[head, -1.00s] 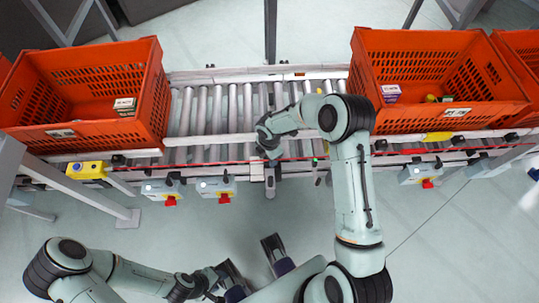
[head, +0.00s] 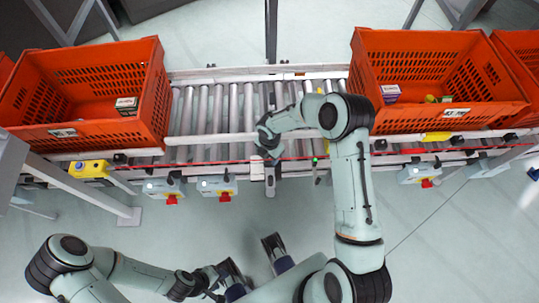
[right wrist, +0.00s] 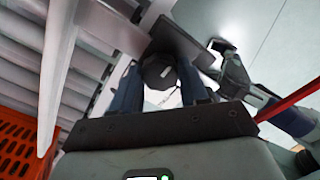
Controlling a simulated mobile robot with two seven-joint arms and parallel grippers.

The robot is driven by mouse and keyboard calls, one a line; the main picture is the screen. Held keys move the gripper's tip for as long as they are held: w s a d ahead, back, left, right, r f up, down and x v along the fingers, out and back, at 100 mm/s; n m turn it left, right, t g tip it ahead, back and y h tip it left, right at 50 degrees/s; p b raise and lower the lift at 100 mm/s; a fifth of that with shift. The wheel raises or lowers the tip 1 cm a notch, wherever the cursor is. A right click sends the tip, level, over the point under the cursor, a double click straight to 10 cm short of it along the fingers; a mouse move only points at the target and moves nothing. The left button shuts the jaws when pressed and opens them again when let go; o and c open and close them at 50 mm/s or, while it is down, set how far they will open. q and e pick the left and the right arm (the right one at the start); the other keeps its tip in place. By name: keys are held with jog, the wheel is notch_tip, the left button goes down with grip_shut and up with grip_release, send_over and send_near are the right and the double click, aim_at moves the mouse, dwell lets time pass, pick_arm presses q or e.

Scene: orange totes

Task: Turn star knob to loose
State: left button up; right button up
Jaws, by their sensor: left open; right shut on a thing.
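The black star knob (right wrist: 158,72) shows in the right wrist view, between the two dark blue fingers of my right gripper (right wrist: 159,84). The fingers are closed against its sides. A flat grey metal plate (right wrist: 182,42) lies just beyond the knob. In the head view, my right gripper (head: 270,158) is at the front rail of the roller conveyor, and my wrist hides the knob there. I cannot read which way the knob is turned. My left gripper (head: 254,262) is open and empty, low in the head view, over the floor and away from the conveyor.
The roller conveyor (head: 213,112) runs across behind the rail. Orange totes stand on it at left (head: 100,130) and right (head: 450,115), holding a few small boxes. Control boxes with red buttons (head: 216,186) hang along the front. The floor in front is mostly clear.

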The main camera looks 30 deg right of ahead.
jog(key=o, duration=1.1)
jog(key=shift+c, duration=0.2)
notch_tip(320, 180, up, 14)
jog(key=p, duration=0.1)
jog(key=shift+f+p, duration=0.25)
jog(key=shift+p, duration=0.15)
